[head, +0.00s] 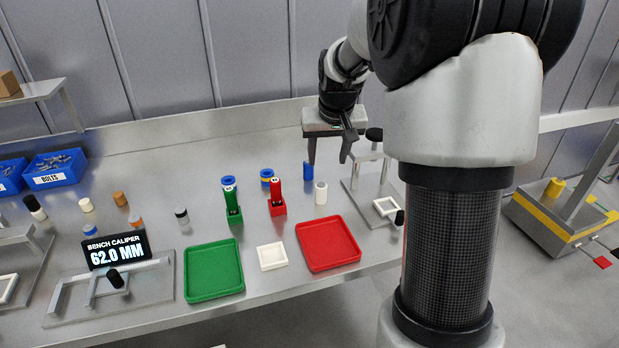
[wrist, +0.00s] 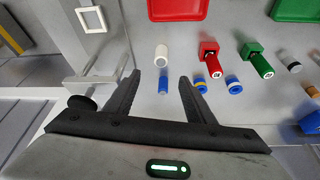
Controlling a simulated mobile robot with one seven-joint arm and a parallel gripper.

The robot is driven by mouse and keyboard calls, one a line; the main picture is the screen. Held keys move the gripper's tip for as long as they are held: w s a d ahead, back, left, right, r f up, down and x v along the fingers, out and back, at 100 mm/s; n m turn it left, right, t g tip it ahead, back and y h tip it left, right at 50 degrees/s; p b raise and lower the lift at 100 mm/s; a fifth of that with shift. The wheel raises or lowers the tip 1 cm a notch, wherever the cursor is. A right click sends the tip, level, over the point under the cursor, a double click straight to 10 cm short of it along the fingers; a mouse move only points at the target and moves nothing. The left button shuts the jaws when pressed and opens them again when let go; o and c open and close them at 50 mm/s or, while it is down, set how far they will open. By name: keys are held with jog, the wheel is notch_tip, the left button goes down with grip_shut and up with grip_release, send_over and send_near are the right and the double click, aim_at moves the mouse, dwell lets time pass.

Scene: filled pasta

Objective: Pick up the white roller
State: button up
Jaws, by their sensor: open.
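The white roller (head: 321,193) stands upright on the grey bench, right of the red holder. It also shows in the wrist view (wrist: 162,54), just beyond the fingertips and between their lines. My gripper (head: 328,161) is open and empty, above the bench and behind the white roller in the head view. Its two dark fingers show in the wrist view (wrist: 160,77), with a blue roller (wrist: 163,82) seen between them. That blue roller (head: 307,171) stands close to the white one. The fingers appear apart from both rollers.
A red holder (head: 278,208) and a green holder (head: 235,216) stand left of the roller. A red tray (head: 328,244), white square tray (head: 272,256) and green tray (head: 213,271) lie in front. A metal frame stand (head: 366,190) is close on the right.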

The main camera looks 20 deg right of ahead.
aim_at(322, 186)
jog(key=x, duration=1.1)
jog(key=shift+f, duration=0.3)
jog(key=shift+x, duration=2.9)
jog(key=shift+a, duration=0.1)
jog(key=c, duration=1.2)
